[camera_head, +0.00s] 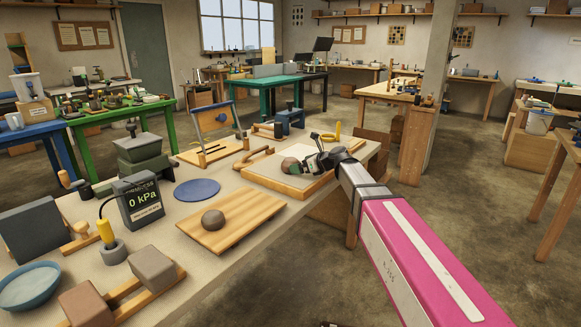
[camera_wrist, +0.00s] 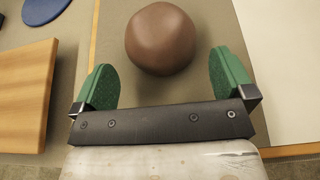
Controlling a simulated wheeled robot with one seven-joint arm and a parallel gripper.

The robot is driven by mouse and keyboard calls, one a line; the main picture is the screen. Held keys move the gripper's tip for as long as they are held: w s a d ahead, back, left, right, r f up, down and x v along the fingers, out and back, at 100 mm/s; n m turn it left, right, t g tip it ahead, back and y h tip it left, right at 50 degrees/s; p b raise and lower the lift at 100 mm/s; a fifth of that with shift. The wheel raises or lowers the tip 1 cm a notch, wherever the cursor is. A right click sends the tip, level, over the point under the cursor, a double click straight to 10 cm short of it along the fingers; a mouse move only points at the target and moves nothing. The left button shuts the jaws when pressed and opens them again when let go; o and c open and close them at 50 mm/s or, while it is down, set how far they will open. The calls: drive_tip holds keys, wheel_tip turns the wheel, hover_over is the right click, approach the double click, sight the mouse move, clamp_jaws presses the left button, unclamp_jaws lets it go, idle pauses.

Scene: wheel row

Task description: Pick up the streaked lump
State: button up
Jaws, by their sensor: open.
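A round reddish-brown lump (camera_wrist: 160,40) lies just beyond the fingertips of my gripper (camera_wrist: 163,78) in the wrist view, centred between the two green fingers. The fingers are apart, with bare surface between them and the lump. In the head view my gripper (camera_head: 305,163) is low over the wood-edged board (camera_head: 262,182), with a brownish lump (camera_head: 289,165) at its fingers, partly hidden. A second, grey-brown lump (camera_head: 213,220) lies on a plain wooden board (camera_head: 245,222) nearer the camera. I cannot make out clear streaks on either lump.
A blue disc (camera_head: 197,190), a gauge box reading 0 kPa (camera_head: 140,203) and a grey-green press (camera_head: 142,158) stand to the left on the bench. A small wooden-handled tool (camera_head: 255,156) lies left of my gripper.

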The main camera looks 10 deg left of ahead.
drive_tip(key=shift+r+x, duration=0.2)
drive_tip(key=shift+x, duration=2.45)
drive_tip(key=c, duration=1.1)
